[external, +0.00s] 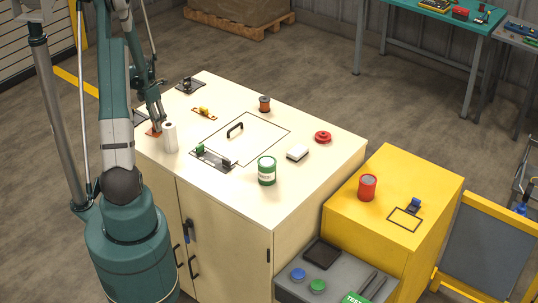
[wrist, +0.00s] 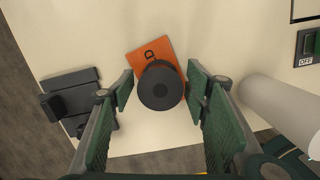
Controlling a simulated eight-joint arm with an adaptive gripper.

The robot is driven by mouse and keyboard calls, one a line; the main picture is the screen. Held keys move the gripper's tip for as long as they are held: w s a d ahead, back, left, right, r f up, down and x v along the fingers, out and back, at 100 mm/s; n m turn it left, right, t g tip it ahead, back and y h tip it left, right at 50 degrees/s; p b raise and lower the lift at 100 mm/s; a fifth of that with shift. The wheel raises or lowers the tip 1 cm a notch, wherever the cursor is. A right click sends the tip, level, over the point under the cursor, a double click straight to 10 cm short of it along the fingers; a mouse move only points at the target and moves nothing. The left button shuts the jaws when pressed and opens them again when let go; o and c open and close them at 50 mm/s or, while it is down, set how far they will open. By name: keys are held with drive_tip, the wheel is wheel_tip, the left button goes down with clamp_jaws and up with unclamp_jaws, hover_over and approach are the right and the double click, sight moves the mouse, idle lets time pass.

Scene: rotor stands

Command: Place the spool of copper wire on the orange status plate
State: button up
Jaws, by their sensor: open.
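A copper-brown spool (external: 264,103) stands upright on the cream cabinet top, towards the far edge in the external view. The orange plate (wrist: 143,55) with a dark letter lies near the cabinet's edge in the wrist view; it also shows in the external view (external: 151,131). A dark round object (wrist: 160,85) with a darker centre is over the plate and covers part of it; its sides are hidden, so I cannot tell its kind. My gripper (wrist: 163,90) is open, with its green-padded fingers on either side of this object and gaps showing. In the external view my gripper (external: 156,125) is low over the plate.
A white roll (external: 170,137) stands close beside my gripper, at right in the wrist view. A black bracket (wrist: 75,97) lies at left.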

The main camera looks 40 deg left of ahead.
drive_tip(key=shift+r, duration=0.2)
wheel_tip(320, 180, up, 12)
drive_tip(key=s, duration=0.1)
drive_tip(key=shift+s+a+b, duration=0.2)
drive_tip(key=shift+b, duration=0.1)
idle(0.6)
drive_tip(key=shift+f, duration=0.1)
idle(0.5)
drive_tip(key=d+r+m+t, duration=0.1)
drive_tip(key=d+r+m, duration=0.4)
drive_tip(key=d, duration=0.4)
drive_tip(key=w+d+r+m+y, duration=0.1)
drive_tip(key=d+r+m, duration=0.4)
drive_tip(key=d, duration=0.3)
drive_tip(key=d+r+m+t, duration=0.1)
drive_tip(key=d+r+m, duration=0.4)
drive_tip(key=d, duration=0.4)
drive_tip(key=s+d+r+m+t, duration=0.1)
drive_tip(key=s+d+m+t, duration=0.1)
drive_tip(key=s+d+m, duration=0.4)
drive_tip(key=s+d+r+m+t, duration=0.1)
drive_tip(key=s+d+m, duration=0.4)
drive_tip(key=d+m, duration=0.7)
drive_tip(key=d+r, duration=0.1)
drive_tip(key=d, duration=0.3)
drive_tip(key=shift+s+d+r+t+h, duration=0.2)
drive_tip(key=shift+s+t+h, duration=0.1)
drive_tip(key=shift+s+t, duration=0.1)
